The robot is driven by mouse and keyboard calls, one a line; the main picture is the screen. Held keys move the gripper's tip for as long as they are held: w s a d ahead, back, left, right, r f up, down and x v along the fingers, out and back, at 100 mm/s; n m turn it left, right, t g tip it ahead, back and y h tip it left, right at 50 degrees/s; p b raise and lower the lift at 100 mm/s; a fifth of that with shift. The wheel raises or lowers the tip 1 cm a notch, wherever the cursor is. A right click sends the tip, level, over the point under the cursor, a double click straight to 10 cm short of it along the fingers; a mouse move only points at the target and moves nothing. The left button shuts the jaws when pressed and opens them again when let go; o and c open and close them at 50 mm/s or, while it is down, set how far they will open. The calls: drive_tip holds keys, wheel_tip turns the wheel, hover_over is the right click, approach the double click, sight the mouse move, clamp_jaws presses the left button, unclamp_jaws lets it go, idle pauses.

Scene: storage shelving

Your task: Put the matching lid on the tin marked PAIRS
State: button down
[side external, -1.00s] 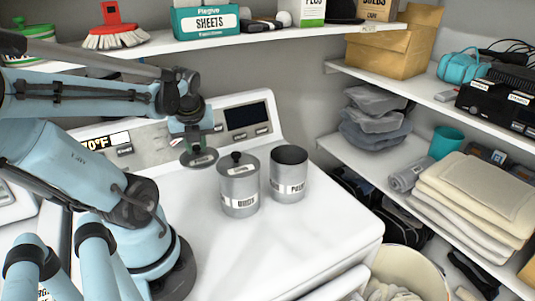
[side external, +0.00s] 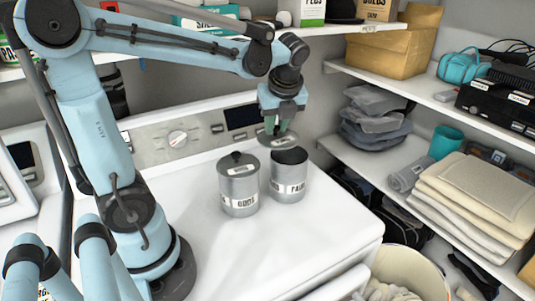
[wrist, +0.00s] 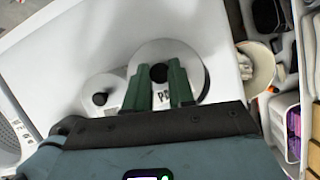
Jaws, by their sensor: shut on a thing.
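The tin marked PAIRS (side external: 289,178) is a grey metal cylinder standing upright on the white machine top, its dark mouth uncovered. My gripper (side external: 279,130) is shut on the black knob of a grey round lid (side external: 277,140). The lid hangs just above the PAIRS tin's mouth, apart from it and slightly to its left in the side view. In the wrist view the green fingers of my gripper (wrist: 158,74) pinch the knob, and the held lid (wrist: 190,60) shows a partly hidden label starting with P.
A second grey tin (side external: 239,192), apparently marked ODDS, stands close to the left with a knobbed lid on. The machine's control panel (side external: 176,138) rises behind. Shelves with towels (side external: 470,195) stand at the right. The machine top in front is clear.

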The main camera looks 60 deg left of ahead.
sight(287, 138)
drive_tip(key=shift+w+d, duration=0.45)
drive_tip(key=shift+d, duration=0.2)
drive_tip(key=shift+w+d, duration=0.45)
drive_tip(key=shift+d, duration=0.15)
drive_tip(key=shift+f, duration=1.2)
drive_tip(key=shift+f, duration=0.15)
idle(0.4)
drive_tip(key=shift+c, duration=2)
unclamp_jaws()
drive_tip(key=shift+r, duration=2.25)
drive_tip(key=shift+c, duration=0.3)
